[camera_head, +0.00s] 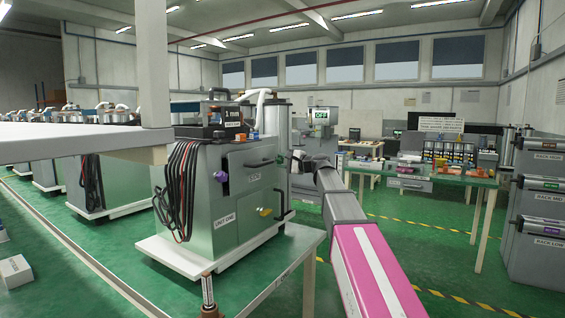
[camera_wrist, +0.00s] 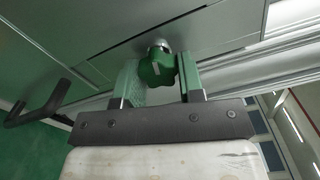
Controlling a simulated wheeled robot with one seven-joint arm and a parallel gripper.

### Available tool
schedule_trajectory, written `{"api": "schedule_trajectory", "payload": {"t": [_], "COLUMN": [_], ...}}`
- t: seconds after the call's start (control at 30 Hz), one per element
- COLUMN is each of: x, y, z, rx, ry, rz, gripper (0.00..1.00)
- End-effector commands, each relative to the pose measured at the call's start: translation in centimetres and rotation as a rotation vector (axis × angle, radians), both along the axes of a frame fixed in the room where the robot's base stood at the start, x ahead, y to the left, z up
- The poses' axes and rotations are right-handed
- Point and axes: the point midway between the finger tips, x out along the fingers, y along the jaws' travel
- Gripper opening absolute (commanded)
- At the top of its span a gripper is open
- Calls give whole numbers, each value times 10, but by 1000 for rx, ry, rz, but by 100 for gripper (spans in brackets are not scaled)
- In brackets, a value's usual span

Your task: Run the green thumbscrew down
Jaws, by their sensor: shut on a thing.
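The green thumbscrew (camera_wrist: 157,70) is a lobed knob on a short pale metal stem, set against a grey metal panel in the wrist view. My gripper (camera_wrist: 160,82) has one finger on each side of the knob and is shut on it. In the head view, my gripper (camera_head: 297,160) is at the right side of the grey cabinet labelled UNIT ONE (camera_head: 235,190). How far the stem goes into the panel cannot be told.
A black bar handle (camera_wrist: 38,105) stands out from the panel at left in the wrist view. The cabinet also carries a purple knob (camera_head: 221,177) and a yellow knob (camera_head: 264,212). A green bench (camera_head: 420,177) and grey racks (camera_head: 545,200) stand at right, with open floor between.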

Motion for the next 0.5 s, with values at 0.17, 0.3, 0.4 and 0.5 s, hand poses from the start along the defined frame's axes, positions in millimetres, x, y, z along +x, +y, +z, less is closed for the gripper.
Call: {"api": "schedule_trajectory", "payload": {"t": [0.17,0.3,0.4,0.5], "x": [-1,-1,-1,-1], "y": [0,0,0,0], "z": [-2,-3,-3,-3], "rx": [90,163,216,268], "ry": [140,250,330,409], "rz": [0,0,0,-1], "gripper": [12,12,12,12]}}
